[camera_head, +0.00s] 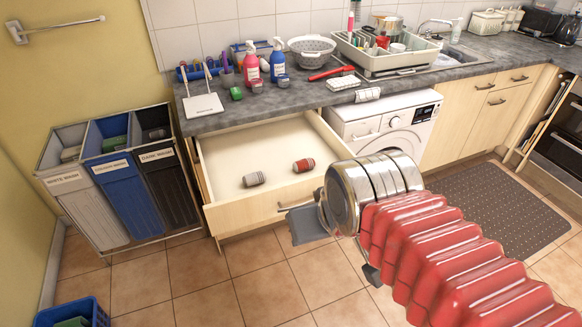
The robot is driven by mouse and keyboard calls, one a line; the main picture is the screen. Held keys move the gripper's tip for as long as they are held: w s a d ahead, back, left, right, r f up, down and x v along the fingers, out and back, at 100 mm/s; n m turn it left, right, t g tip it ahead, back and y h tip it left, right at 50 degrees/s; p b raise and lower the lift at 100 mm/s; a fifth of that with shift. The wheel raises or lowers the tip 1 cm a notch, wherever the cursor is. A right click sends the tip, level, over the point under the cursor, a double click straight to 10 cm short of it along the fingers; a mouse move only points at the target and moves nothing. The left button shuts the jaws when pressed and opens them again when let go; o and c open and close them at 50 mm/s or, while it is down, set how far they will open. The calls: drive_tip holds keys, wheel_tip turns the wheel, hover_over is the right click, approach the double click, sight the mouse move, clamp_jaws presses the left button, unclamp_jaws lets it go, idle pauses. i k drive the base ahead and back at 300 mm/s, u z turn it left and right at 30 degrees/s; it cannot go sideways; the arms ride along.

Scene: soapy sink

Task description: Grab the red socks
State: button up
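The red socks (304,165) are a small rolled bundle with a pale band, lying in the open drawer (219,204) under the worktop. A grey rolled pair (254,179) lies to their left in the same drawer. My gripper (338,250) is in front of the drawer, below and right of the red socks and apart from them. Its two dark fingers show spread on either side of the metal wrist, so it looks open. The wrist hides most of it, and I see nothing held.
A three-part laundry sorter (124,198) stands left of the drawer. A washing machine (392,127) is to the right, partly behind my arm. The worktop (215,119) above is crowded with bottles and dishes. A blue crate (98,312) sits lower left. Tiled floor in front is clear.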

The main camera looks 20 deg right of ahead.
sight(304, 165)
drive_tip(key=u, duration=3.65)
drive_tip(key=k, duration=1.65)
